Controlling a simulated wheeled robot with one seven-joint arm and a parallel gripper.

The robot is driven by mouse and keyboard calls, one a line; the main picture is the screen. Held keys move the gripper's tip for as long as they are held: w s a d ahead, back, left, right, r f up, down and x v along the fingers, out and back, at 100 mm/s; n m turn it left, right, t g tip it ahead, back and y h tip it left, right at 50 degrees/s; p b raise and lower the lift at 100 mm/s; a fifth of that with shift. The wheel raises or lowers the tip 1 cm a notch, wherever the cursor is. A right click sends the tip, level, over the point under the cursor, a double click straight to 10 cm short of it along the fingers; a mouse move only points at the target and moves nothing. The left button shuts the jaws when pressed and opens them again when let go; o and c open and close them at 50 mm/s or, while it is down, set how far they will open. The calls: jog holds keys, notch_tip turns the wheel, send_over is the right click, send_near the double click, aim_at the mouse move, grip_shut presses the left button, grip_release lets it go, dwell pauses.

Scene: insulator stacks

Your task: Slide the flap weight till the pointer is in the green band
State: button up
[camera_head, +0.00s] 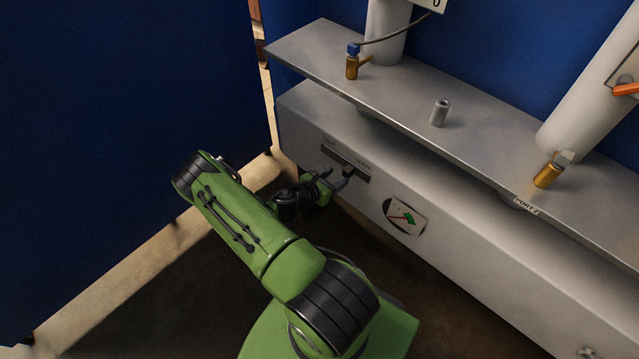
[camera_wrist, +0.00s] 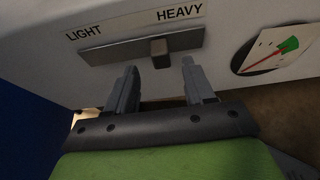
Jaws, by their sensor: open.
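The flap weight's slider knob (camera_wrist: 160,53) is a small brownish block on a dark horizontal slot plate (camera_wrist: 120,52), between the labels LIGHT at left and HEAVY at right. It sits right of the plate's middle. My gripper (camera_wrist: 159,75) is open, its two grey fingers just below the plate, with the knob between their lines; I cannot tell whether they touch it. The dial (camera_wrist: 272,50) to the right has a green band (camera_wrist: 289,45) and a red pointer (camera_wrist: 262,61) lying below and left of the band. In the head view my gripper (camera_head: 338,181) is at the slot plate (camera_head: 345,160).
A grey shelf (camera_head: 405,98) runs above the white cabinet front (camera_head: 470,235), carrying brass fittings (camera_head: 352,66) and a small grey cylinder (camera_head: 440,112). A blue wall (camera_head: 110,120) stands at left. The dial (camera_head: 404,216) is close right of my gripper.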

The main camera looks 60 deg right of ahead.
jog(key=p+v, duration=0.1)
jog(key=v, duration=0.9)
jog(key=shift+a+r, duration=0.15)
jog(key=shift+a, duration=0.05)
jog(key=w+a+r+m+t+y, duration=0.35)
jog(key=a+r+m+y, duration=0.55)
jog(key=a+r+m, duration=0.8)
jog(key=s+a+r+t+y, duration=0.2)
jog(key=s+a+r, duration=0.3)
jog(key=r, duration=0.3)
jog(key=s+a+r+t+y, duration=0.2)
jog(key=s+a+r, duration=0.3)
jog(key=r, duration=0.2)
jog(key=shift+r+n+p, duration=0.4)
jog(key=shift+s+a, duration=0.1)
